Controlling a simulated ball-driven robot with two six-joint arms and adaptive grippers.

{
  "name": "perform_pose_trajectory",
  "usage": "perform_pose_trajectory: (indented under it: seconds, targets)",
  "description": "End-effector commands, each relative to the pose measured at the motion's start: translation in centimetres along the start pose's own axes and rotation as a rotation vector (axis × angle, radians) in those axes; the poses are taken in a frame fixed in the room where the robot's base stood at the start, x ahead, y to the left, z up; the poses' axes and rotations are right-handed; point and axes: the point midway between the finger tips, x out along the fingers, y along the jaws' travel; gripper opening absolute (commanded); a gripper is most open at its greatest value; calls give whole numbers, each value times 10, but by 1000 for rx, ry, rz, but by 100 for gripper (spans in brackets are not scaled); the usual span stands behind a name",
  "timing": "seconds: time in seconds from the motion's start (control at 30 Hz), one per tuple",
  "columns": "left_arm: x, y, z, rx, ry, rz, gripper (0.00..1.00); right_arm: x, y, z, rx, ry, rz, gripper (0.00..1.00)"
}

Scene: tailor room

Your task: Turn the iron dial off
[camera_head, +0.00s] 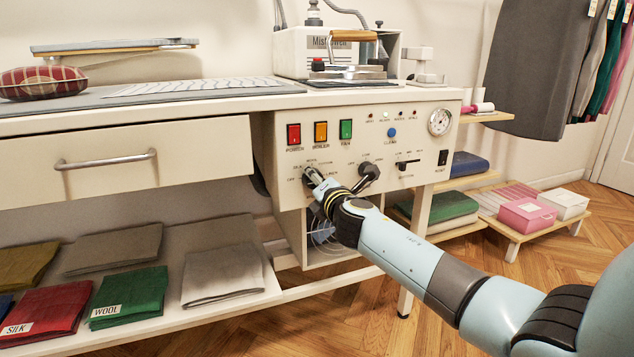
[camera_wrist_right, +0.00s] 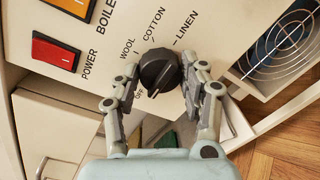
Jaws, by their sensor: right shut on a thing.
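The iron dial is a round black knob, seen in the right wrist view (camera_wrist_right: 160,66). Printed around it are OFF, WOOL, COTTON and LINEN. I cannot tell which mark its pointer faces. My right gripper (camera_head: 315,180) reaches the dial on the white front panel (camera_head: 420,135), and the gripper hides most of the dial in the head view. In the right wrist view its two fingers (camera_wrist_right: 160,92) are shut on the dial, one on each side. My left gripper is not in view.
A second black knob (camera_head: 371,170) is just right of my right gripper. Red (camera_head: 293,134), amber (camera_head: 320,132) and green (camera_head: 346,129) switches sit above. A drawer (camera_head: 110,165) is at left. Folded cloths (camera_head: 130,298) lie on the lower shelf. An iron (camera_head: 348,72) stands on top.

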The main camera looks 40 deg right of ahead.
Motion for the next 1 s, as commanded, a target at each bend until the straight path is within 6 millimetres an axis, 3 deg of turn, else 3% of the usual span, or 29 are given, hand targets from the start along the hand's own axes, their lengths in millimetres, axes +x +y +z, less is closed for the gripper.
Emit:
perform_pose_trajectory:
  seconds: [0.4, 0.43, 0.6, 0.87, 1.0]
  targets:
    - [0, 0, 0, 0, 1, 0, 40, -1, -2, -2, -8, 3, -2, 11]
    - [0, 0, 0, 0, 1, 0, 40, -1, -2, -2, -8, 3, -2, 45]
    - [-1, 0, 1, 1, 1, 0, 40, -1, -1, -2, -8, 2, -2, 67]
    - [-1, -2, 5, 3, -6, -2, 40, -1, -1, -1, -7, 1, -1, 67]
    - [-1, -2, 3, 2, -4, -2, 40, -10, -1, -1, -7, 1, -1, 67]
